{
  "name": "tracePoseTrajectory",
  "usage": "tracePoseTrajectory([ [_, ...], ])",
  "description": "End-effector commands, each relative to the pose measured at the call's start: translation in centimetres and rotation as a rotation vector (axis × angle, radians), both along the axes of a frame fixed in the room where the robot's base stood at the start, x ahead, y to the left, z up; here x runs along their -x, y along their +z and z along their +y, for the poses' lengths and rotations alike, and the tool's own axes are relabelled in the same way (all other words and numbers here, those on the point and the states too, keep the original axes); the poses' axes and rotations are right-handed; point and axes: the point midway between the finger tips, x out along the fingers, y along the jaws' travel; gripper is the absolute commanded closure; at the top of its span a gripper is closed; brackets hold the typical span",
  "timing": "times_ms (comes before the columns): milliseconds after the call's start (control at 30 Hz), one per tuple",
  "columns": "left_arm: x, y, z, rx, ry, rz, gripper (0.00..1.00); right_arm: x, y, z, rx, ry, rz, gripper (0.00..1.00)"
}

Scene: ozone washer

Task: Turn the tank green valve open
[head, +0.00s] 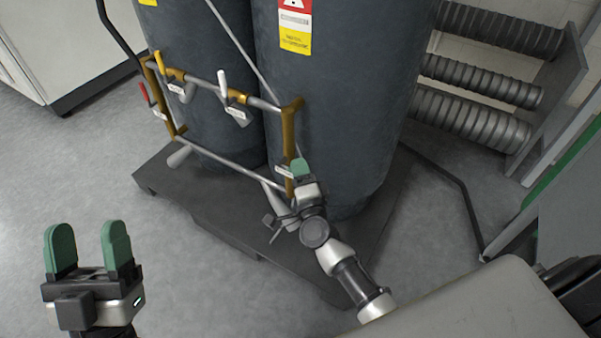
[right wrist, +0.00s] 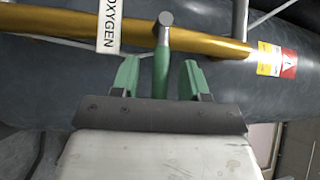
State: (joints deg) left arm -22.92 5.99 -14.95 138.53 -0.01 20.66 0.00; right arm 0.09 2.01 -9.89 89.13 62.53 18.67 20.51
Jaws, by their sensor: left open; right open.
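The green valve handle (right wrist: 161,68) shows in the right wrist view, sticking out from a brass pipe (right wrist: 205,40) beside a tag reading OXYGEN (right wrist: 109,26). My right gripper (right wrist: 159,82) is open, with one green finger on each side of the handle; I cannot tell whether either finger touches it. In the head view my right gripper (head: 300,172) is at the lower right post of the pipe frame, in front of the tanks (head: 335,110), and the green handle cannot be made out there. My left gripper (head: 88,250) is open and empty at the lower left, over the floor.
The pipe frame also carries a red-handled valve (head: 144,92) and white-handled valves (head: 222,80). The tanks stand on a dark low platform (head: 215,212). Ribbed grey hoses (head: 470,115) are on a rack at the right. Floor at the left is clear.

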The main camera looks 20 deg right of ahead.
Motion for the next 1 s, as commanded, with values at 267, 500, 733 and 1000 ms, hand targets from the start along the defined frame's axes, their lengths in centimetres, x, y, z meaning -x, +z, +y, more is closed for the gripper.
tracePoseTrajectory([
  [267,0.0,0.0,0.0,0.0,0.0,0.001,0.4,0.0,0.0,0.0,0.0,0.0,0.001,0.78],
  [500,0.0,0.0,0.0,0.0,0.0,0.001,0.4,0.1,0.0,0.0,0.0,0.0,0.001,1.0],
  [733,-0.1,0.0,0.0,-0.003,0.001,0.009,0.4,0.1,0.0,0.0,0.001,0.001,0.002,1.0],
  [1000,-1.9,-1.8,-0.1,-0.064,0.012,0.221,0.4,0.1,0.3,0.0,0.015,0.0,0.022,1.0],
])
